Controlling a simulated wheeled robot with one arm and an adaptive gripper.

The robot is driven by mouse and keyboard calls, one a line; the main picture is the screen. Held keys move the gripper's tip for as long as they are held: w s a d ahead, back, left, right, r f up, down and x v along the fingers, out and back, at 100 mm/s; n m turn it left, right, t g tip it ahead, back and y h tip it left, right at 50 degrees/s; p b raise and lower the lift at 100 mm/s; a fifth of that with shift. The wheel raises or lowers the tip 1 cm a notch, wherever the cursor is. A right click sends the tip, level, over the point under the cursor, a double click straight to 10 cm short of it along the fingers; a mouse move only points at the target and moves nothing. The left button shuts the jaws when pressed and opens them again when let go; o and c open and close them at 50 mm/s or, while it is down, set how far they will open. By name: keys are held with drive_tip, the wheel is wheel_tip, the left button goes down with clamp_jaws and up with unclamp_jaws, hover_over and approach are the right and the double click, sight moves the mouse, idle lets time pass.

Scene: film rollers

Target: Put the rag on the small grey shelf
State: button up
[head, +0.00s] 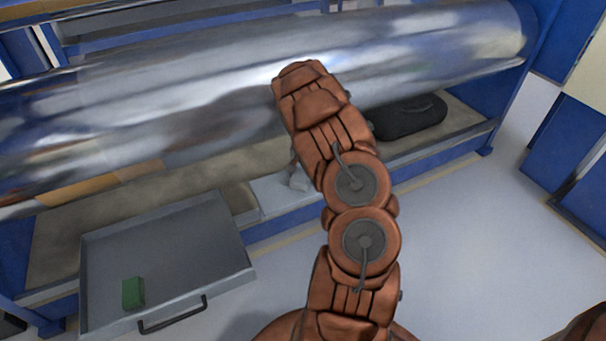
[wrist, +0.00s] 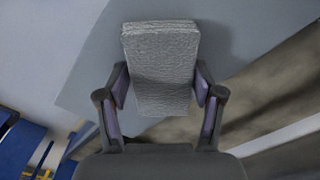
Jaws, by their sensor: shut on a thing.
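The rag (wrist: 160,65) is a grey, textured, folded block. In the wrist view it is clamped between the two fingers of my gripper (wrist: 162,84). The small grey shelf (head: 268,192) is a flat light-grey plate at the lower edge of the roller machine. It also shows in the wrist view (wrist: 92,75), behind the rag. A small part of the rag (head: 299,181) shows in the head view over the shelf, left of my arm. My arm hides most of the gripper there. I cannot tell whether the rag touches the shelf.
A large shiny film roller (head: 180,105) spans the back, above the shelf. A grey tray (head: 190,235) with a handle and a green block (head: 133,293) lies to the left. A black case (head: 408,117) lies to the right. The floor at right is clear.

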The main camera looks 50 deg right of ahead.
sight(303, 173)
drive_tip(key=shift+f, duration=0.15)
drive_tip(key=o, duration=1)
drive_tip(key=shift+o, duration=0.2)
wheel_tip(303, 173, up, 11)
drive_tip(key=s+a+r+n, duration=0.2)
drive_tip(key=s+a+r, duration=0.1)
drive_tip(key=a+r, duration=0.6)
drive_tip(key=s+a+r+n+g, duration=0.1)
drive_tip(key=s+a+r+n, duration=0.1)
drive_tip(key=s+a, duration=0.35)
drive_tip(key=s+a+r+n, duration=0.1)
drive_tip(key=s+a+r, duration=0.15)
drive_tip(key=a, duration=0.65)
drive_tip(key=s+a+n+g, duration=0.1)
drive_tip(key=s+a+n, duration=0.3)
drive_tip(key=s+a, duration=0.3)
drive_tip(key=s+a+n, duration=0.3)
drive_tip(key=s+a, duration=0.4)
drive_tip(key=s, duration=0.5)
drive_tip(key=shift+s+n+g, duration=0.2)
drive_tip(key=shift+n+g, duration=0.2)
